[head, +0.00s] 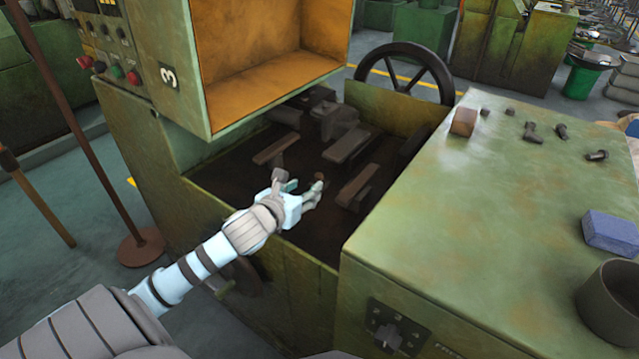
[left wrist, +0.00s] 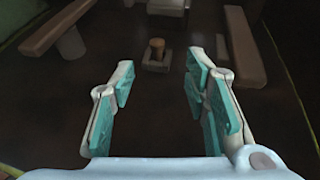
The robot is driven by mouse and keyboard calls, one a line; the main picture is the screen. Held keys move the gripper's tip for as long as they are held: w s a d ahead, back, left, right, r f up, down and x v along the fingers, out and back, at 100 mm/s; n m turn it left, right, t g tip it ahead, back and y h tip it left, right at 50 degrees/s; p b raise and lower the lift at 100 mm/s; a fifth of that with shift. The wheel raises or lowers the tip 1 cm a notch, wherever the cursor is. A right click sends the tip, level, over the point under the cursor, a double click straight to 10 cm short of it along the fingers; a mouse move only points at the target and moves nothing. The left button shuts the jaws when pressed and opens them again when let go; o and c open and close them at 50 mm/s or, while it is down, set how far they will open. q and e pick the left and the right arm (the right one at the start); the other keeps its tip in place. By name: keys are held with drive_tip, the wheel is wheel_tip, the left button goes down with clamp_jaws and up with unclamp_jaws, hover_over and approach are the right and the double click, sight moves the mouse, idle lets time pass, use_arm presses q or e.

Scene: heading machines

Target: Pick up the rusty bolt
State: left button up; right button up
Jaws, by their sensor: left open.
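A short rusty bolt (left wrist: 157,46) stands in the left wrist view on a small grey block, ahead of my fingertips and roughly midway between them. In the head view a small brown spot just beyond my gripper, inside the machine's dark well, looks like the same rusty bolt (head: 319,175). My left gripper (head: 305,187) reaches into the well; in the left wrist view its teal-padded fingers (left wrist: 160,72) are spread apart with nothing between them. The bolt is apart from the fingers. My right gripper is not in view.
Brown bars (head: 348,145) on posts flank the bolt inside the well. The green machine top (head: 450,220) at right carries several dark bolts, a brown block (head: 464,121), a blue block (head: 611,232) and a dark cup (head: 612,305). An orange-lined hood (head: 265,50) overhangs the well.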

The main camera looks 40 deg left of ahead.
sight(318, 176)
use_arm(q)
drive_tip(key=b+x, duration=0.2)
drive_tip(key=x, duration=0.6)
drive_tip(key=shift+w+a+r, duration=0.1)
drive_tip(key=shift+w+a, duration=0.1)
drive_tip(key=shift+a, duration=0.05)
drive_tip(key=shift+r, duration=0.1)
clamp_jaws()
